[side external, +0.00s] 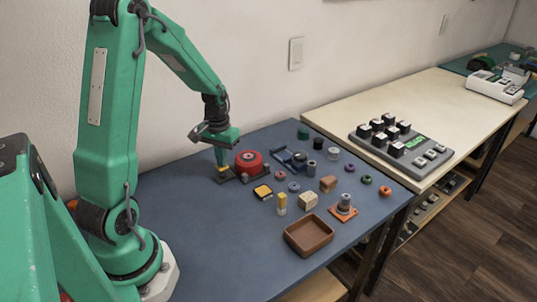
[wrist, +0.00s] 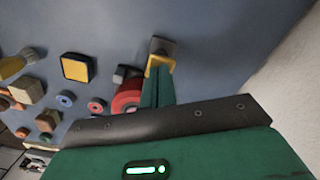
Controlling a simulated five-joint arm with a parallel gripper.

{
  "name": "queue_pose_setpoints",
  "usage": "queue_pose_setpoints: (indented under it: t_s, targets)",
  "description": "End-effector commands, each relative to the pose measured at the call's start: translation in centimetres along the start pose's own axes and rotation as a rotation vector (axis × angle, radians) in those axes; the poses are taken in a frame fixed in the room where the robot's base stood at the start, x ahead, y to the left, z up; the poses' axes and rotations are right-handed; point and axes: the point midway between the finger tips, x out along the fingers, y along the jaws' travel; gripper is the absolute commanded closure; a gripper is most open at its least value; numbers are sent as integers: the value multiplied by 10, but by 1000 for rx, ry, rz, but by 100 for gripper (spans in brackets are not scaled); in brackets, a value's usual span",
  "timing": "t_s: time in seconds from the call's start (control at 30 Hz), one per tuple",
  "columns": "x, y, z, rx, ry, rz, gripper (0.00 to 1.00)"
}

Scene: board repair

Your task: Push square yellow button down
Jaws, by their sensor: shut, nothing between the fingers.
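The square yellow button (side external: 263,192) has a black base and lies on the blue table. In the wrist view the button (wrist: 76,68) shows its yellow top face, left of the fingertips. My gripper (side external: 221,170) is shut and empty, pointing down at the left of the button, with a clear gap between them. Its yellow fingertips (wrist: 160,62) are close above a small dark plate (wrist: 165,45); I cannot tell whether they touch it.
A red round part (side external: 249,161) is right beside my gripper. The table's near left is clear; a wall runs behind.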

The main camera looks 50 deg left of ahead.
Motion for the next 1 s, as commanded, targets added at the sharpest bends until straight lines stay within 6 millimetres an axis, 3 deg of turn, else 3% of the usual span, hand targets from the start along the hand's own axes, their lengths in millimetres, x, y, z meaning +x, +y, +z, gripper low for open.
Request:
queue_pose_setpoints:
  t_s: [1.0]
  targets:
    - [10, 0, 0, 0, 0, 0, 100]
